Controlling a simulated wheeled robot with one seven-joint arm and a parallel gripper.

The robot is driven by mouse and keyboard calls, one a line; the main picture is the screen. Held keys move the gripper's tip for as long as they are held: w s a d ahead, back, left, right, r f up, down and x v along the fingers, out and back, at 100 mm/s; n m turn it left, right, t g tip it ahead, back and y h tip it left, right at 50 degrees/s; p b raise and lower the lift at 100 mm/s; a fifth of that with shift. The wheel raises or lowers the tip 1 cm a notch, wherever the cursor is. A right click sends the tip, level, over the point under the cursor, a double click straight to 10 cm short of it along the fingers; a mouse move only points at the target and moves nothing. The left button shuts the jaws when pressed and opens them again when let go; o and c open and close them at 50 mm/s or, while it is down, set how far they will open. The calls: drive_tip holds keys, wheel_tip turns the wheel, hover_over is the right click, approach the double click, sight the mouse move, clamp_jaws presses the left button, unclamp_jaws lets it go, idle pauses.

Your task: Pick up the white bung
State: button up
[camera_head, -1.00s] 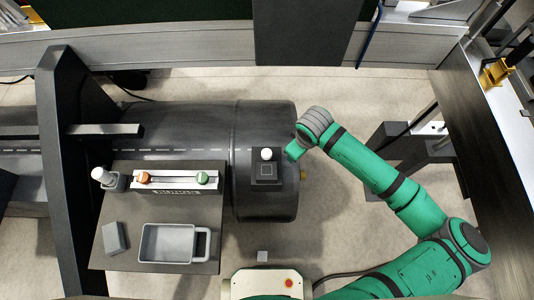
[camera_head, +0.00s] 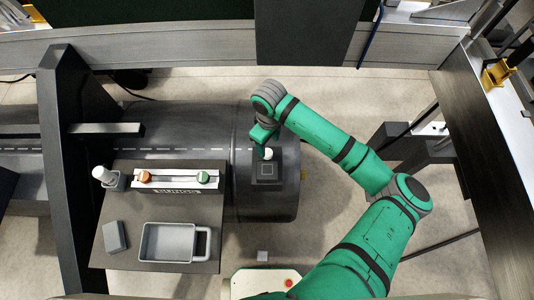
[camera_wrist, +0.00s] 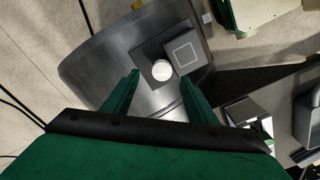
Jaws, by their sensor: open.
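The white bung (camera_head: 268,154) is a small round white piece on a dark square block (camera_head: 267,172) on top of the dark cylindrical float (camera_head: 230,120). My gripper (camera_head: 262,146) is just behind the bung in the head view, with its far parts hidden by the wrist. In the wrist view, the white bung (camera_wrist: 162,70) shows as a round disc ahead of and between the two open green fingers of my gripper (camera_wrist: 157,88). The fingers hold nothing, and I cannot tell the gap to the bung exactly.
A dark side table (camera_head: 212,238) left of the bung carries a grey tray (camera_head: 148,244), a rack with orange and green pieces (camera_head: 176,179), a white-topped bottle (camera_head: 103,175) and a grey block (camera_head: 115,236). A dark upright frame (camera_head: 62,130) stands at the left.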

sight(267, 153)
drive_tip(key=shift+a+f, duration=0.15)
drive_tip(key=shift+f, duration=1.2)
drive_tip(key=shift+a+f, duration=0.1)
drive_tip(key=shift+f, duration=1.25)
drive_tip(key=c, duration=1.1)
drive_tip(key=shift+s+a, duration=0.1)
